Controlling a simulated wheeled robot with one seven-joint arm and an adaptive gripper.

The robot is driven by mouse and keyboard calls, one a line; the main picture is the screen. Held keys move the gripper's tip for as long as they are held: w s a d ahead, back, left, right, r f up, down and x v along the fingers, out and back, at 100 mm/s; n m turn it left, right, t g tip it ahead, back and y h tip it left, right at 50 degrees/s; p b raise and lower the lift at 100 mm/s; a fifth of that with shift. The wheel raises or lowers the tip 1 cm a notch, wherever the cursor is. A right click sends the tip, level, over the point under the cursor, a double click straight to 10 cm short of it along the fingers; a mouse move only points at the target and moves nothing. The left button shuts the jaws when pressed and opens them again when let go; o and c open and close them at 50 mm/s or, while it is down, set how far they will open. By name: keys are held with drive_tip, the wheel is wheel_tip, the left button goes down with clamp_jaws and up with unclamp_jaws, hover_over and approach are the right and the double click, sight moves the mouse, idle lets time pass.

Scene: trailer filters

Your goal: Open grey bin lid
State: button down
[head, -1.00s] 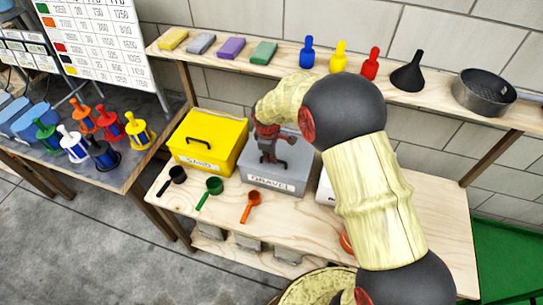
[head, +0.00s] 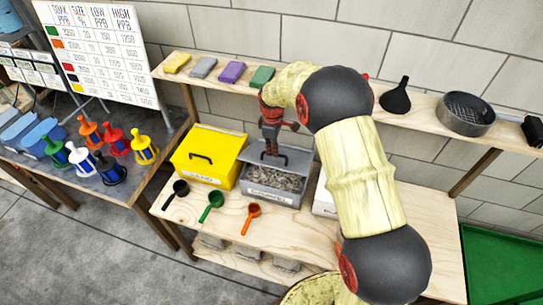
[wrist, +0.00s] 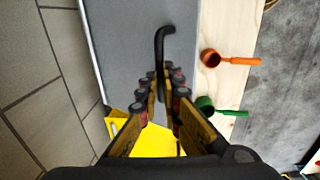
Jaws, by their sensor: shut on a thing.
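The grey bin (head: 268,196) stands on the workbench, its lid (head: 296,157) tilted up at the back. Grey gravel (head: 277,179) shows inside through the open front. My gripper (head: 270,148) is above the bin at the raised lid. In the wrist view, my gripper (wrist: 168,84) is shut on the dark lid handle (wrist: 161,42), which stands out from the grey lid face (wrist: 118,45).
A closed yellow bin (head: 204,160) stands directly left of the grey bin, and a white bin (head: 324,200) is partly hidden at right. Black (head: 179,188), green (head: 214,200) and orange (head: 253,211) scoops lie in front. A shelf (head: 225,84) runs behind.

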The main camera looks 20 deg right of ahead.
drive_tip(key=shift+w+d+r, duration=0.4)
drive_tip(key=shift+w+d, duration=0.15)
drive_tip(key=shift+w, duration=0.05)
drive_tip(key=shift+s+f, duration=0.1)
drive_tip(key=c, duration=2.4)
unclamp_jaws()
drive_tip(key=shift+d, duration=0.1)
drive_tip(key=shift+o, duration=0.5)
drive_tip(key=shift+w+f, duration=0.15)
drive_tip(key=shift+w, duration=0.05)
drive_tip(key=o, duration=0.4)
drive_tip(key=shift+w+d, duration=0.1)
